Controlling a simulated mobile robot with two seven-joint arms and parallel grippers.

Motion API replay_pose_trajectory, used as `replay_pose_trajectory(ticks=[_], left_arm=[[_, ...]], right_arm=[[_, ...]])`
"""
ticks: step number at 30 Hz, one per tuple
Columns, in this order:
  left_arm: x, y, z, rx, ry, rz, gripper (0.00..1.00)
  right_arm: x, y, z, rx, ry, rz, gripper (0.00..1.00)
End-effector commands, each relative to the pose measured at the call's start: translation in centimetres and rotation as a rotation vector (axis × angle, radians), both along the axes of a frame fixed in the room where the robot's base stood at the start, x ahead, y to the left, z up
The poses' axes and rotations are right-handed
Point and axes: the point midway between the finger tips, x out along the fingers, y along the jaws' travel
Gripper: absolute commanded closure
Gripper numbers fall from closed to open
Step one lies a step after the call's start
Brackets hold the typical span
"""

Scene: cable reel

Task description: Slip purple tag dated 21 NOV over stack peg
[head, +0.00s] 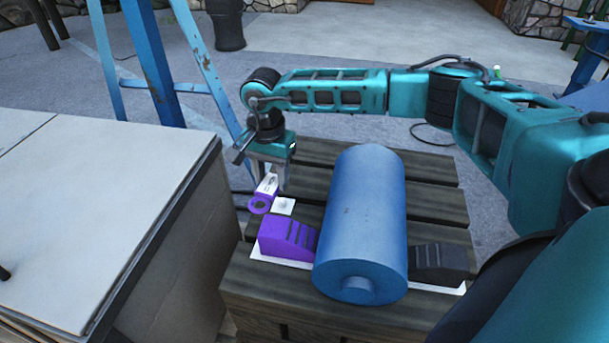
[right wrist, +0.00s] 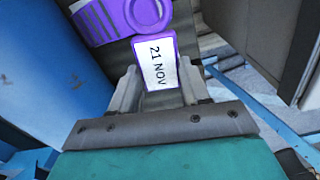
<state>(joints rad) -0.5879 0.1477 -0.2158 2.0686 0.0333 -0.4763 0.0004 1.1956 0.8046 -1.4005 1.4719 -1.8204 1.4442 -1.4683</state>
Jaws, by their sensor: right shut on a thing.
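My right gripper (head: 270,182) is shut on the purple tag (head: 259,204), above the dark slatted pallet. In the right wrist view the tag (right wrist: 168,42) has a white label reading "21 NOV" between the fingers (right wrist: 157,88), and its ring end points away from the gripper. My left gripper is not in view.
A big blue cylinder (head: 362,215) lies on the pallet (head: 436,197) between a purple wedge (head: 286,236) and a black wedge (head: 440,262). A light-topped table (head: 90,200) stands close on the left. A blue frame (head: 160,75) rises behind the gripper.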

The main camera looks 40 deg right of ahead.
Motion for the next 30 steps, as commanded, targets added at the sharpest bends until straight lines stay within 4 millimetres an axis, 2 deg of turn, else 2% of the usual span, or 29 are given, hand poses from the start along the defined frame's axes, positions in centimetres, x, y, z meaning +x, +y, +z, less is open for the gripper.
replay_pose_trajectory(ticks=[1, 6, 12, 20, 30], left_arm=[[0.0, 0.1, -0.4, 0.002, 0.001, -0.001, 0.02], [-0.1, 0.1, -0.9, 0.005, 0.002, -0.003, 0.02], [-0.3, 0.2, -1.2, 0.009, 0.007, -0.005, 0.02], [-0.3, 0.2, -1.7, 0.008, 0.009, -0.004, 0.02], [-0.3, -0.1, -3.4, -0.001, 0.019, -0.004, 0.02]], right_arm=[[0.7, -1.9, -1.9, -0.004, 0.003, -0.138, 0.84], [2.1, -6.7, -5.7, -0.002, 0.002, -0.493, 0.84], [2.6, -9.8, -7.6, 0.0, 0.0, -0.69, 0.84], [2.7, -10.4, -8.4, 0.002, 0.0, -0.729, 0.84], [2.7, -10.4, -10.7, 0.002, 0.0, -0.726, 0.84]])
